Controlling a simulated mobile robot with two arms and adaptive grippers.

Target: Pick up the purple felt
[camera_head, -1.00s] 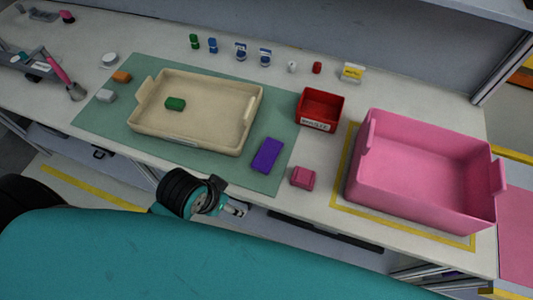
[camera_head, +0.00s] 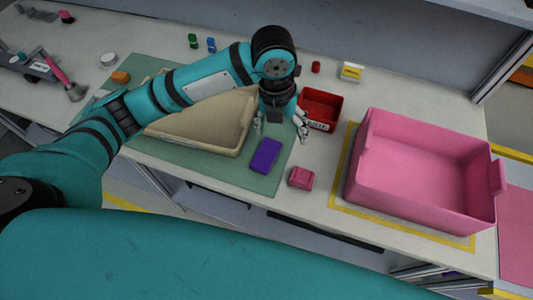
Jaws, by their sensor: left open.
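The purple felt (camera_head: 265,156) is a small purple block lying on the right part of the green mat (camera_head: 255,184), between the beige tray and a small pink block. My left gripper (camera_head: 280,130) is open and points down just behind the felt, above the gap between the beige tray and the red bin. It is apart from the felt, and nothing shows between its fingers. My right gripper is not in view.
The beige tray (camera_head: 205,143) is partly hidden by my left arm. A red bin (camera_head: 322,107) stands close right of the gripper. A pink block (camera_head: 301,177) lies right of the felt. A large pink crate (camera_head: 420,170) stands farther right.

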